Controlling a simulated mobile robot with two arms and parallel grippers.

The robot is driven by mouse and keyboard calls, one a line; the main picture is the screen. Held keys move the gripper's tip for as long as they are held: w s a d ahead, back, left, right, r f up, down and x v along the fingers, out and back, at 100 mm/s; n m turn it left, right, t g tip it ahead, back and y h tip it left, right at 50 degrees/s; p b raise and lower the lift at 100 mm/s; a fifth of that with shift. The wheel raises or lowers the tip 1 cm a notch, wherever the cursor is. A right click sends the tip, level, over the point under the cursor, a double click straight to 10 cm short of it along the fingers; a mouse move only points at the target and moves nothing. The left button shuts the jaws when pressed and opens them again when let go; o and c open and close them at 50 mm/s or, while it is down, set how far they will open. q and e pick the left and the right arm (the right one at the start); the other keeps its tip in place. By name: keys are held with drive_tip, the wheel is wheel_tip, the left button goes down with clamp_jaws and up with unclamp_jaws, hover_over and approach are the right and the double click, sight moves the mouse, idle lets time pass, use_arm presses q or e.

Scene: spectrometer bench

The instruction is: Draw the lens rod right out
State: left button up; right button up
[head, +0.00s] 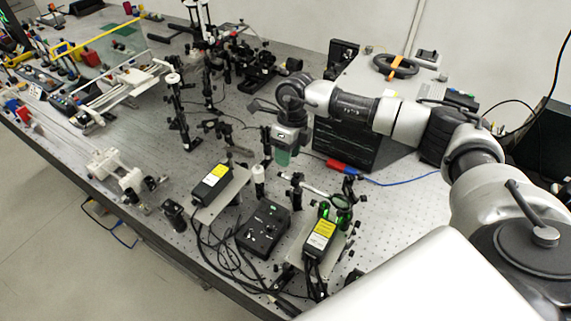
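My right arm reaches in from the right over the optical table (150,190). Its gripper (283,156) points down near the middle of the table, with greenish fingertips. The fingers are small and seen nearly edge-on, so I cannot tell whether they are open or hold anything. I cannot single out the lens rod for certain. Several dark posts with optics stand around the gripper, among them a short post with a white top (258,178) just below it and a post holder (297,190) to its lower right. My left gripper is not in view.
Two yellow-labelled boxes (213,180) (320,236) and a black control box (263,226) with loose cables stand at the front. A large grey-topped instrument (365,95) stands behind my forearm. Tall posts (178,112) rise at the left.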

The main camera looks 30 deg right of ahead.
sight(285, 175)
drive_tip(key=f, duration=0.2)
drive_tip(key=f+p, duration=0.1)
drive_tip(key=shift+s+a, duration=0.15)
drive_tip(key=shift+a, duration=0.1)
wheel_tip(285, 175, down, 3)
drive_tip(key=shift+r+p, duration=0.1)
drive_tip(key=shift+p, duration=0.35)
drive_tip(key=shift+a, duration=0.1)
drive_tip(key=shift+c, duration=0.5)
clamp_jaws()
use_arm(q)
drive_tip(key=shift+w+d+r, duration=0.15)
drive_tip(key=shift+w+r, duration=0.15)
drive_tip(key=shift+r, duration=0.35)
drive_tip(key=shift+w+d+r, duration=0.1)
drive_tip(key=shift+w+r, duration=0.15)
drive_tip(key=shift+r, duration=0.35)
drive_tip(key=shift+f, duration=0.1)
